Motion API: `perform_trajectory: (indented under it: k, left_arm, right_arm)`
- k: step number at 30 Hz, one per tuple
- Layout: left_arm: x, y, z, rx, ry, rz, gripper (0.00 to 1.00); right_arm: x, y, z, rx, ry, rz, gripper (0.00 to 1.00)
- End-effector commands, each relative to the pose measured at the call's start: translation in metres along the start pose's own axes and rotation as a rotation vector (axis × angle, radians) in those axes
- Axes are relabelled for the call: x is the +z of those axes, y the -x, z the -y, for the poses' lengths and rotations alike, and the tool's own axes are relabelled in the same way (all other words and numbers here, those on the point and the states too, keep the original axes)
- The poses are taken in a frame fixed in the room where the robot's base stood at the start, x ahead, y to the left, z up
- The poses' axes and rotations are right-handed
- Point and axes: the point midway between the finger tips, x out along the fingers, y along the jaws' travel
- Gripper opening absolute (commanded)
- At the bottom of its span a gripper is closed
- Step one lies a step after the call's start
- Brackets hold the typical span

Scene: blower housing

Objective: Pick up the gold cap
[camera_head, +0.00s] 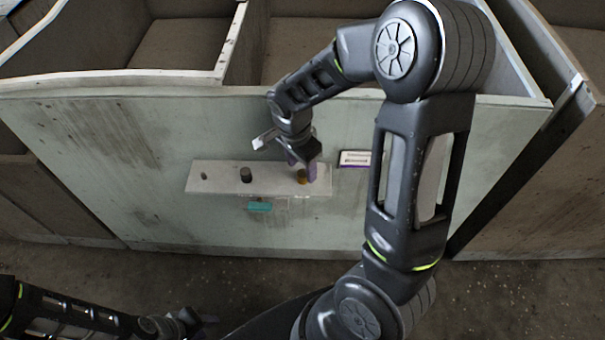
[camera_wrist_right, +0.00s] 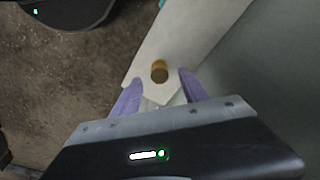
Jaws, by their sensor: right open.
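The gold cap (camera_head: 302,177) is a small brass-coloured cylinder near the right end of a pale narrow shelf (camera_head: 217,180) on the panel's front. In the right wrist view, the gold cap (camera_wrist_right: 159,72) stands on the pale strip (camera_wrist_right: 178,42), just beyond and between the two purple fingertips. My right gripper (camera_head: 301,168) is open and empty at the cap, and it partly hides it in the head view. Its spread fingers also show in the wrist view (camera_wrist_right: 158,88). My left gripper (camera_head: 193,319) is low at the left, far from the shelf, its jaws unclear.
A dark cylinder (camera_head: 246,175) and a smaller dark piece (camera_head: 204,176) stand further left on the shelf. A teal part (camera_head: 259,206) is below it. A white label (camera_head: 355,158) is on the grey-green panel (camera_head: 90,150), right of the shelf. Bare floor lies in front.

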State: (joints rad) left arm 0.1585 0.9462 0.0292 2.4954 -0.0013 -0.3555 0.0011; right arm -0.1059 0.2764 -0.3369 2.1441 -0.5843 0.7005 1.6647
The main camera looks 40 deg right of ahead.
Motion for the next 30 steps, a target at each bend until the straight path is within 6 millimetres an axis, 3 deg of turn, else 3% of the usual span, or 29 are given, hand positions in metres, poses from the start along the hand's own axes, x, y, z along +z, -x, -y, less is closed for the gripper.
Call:
perform_trajectory:
  k: [3, 8, 25, 30]
  left_arm:
    - [0.000, 0.003, -0.001, 0.000, 0.000, 0.000, 0.36]
    - [0.000, 0.004, -0.002, 0.000, 0.000, 0.000, 0.36]
    - [0.000, 0.004, -0.001, 0.000, 0.000, 0.000, 0.36]
    - [0.000, 0.004, -0.001, 0.000, 0.000, 0.000, 0.36]
  right_arm:
    - [0.001, -0.019, -0.001, 0.006, 0.001, 0.000, 0.52]
    - [0.001, -0.032, -0.001, 0.002, 0.000, 0.000, 0.52]
    - [0.001, -0.032, 0.000, 0.000, 0.000, 0.000, 0.52]
    - [0.001, -0.032, 0.000, 0.001, 0.001, 0.000, 0.40]
